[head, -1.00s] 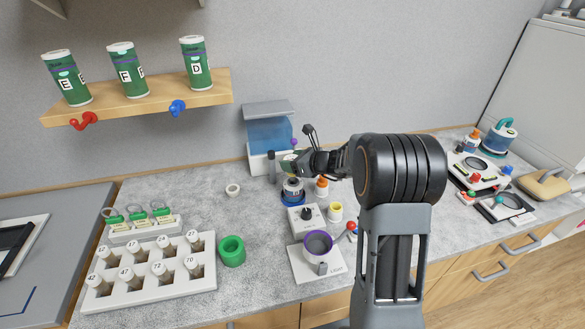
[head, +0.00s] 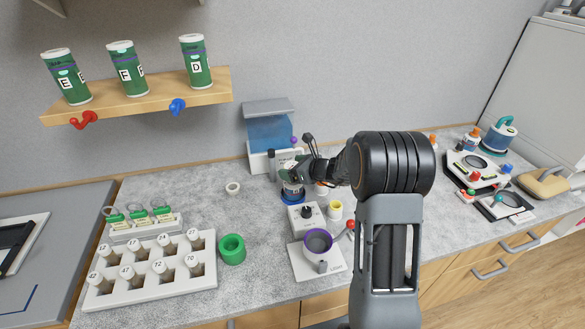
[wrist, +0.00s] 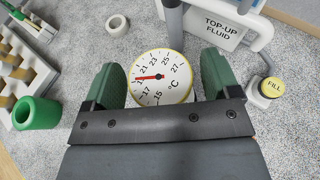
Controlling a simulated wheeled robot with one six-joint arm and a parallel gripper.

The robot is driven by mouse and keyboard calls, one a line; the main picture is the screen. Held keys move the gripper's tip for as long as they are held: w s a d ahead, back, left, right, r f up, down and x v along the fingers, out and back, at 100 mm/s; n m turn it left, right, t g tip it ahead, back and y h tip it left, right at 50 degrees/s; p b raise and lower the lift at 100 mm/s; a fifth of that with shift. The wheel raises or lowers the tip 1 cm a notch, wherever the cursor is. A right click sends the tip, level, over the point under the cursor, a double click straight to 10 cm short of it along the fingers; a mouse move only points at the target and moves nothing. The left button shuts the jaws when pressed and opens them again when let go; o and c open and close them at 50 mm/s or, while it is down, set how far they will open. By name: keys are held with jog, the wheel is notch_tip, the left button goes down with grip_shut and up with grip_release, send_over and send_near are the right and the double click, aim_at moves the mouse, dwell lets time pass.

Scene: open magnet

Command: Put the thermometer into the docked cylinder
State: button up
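The thermometer (wrist: 160,78) has a round white dial with a yellow rim and a red needle, facing the wrist camera. Any stem is hidden below the dial. In the head view my gripper (head: 293,174) is right over a small pale cylinder in a blue ring (head: 292,198), which seems to be the docked cylinder. Its top is hidden by the fingers, so I cannot tell how deep the thermometer sits.
A blue and white top-up fluid dispenser (head: 268,137) stands just behind. A white box with a black knob (head: 306,217), a yellow-capped bottle (head: 335,210) and a purple-rimmed cup (head: 318,243) stand in front. A green ring-shaped holder (head: 232,249) and vial rack (head: 150,285) lie left.

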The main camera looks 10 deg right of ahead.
jog(key=shift+r, duration=0.1)
jog(key=shift+r+p, duration=0.25)
jog(key=shift+p, duration=0.1)
jog(key=shift+s+d, duration=0.25)
jog(key=shift+d, duration=0.05)
jog(key=b+v, duration=0.2)
jog(key=v, duration=0.9)
jog(key=s+a+r+n+g, duration=0.2)
jog(key=s+a+n+g, duration=0.3)
jog(key=s+a+n, duration=0.55)
jog(key=s+d+r+n+g+h, duration=0.1)
jog(key=s+d+n+h, duration=0.2)
jog(key=s+n+h, duration=0.5)
jog(key=s+n, duration=0.3)
jog(key=n, duration=0.6)
jog(key=shift+d+n, duration=0.2)
jog(key=shift+n, duration=0.15)
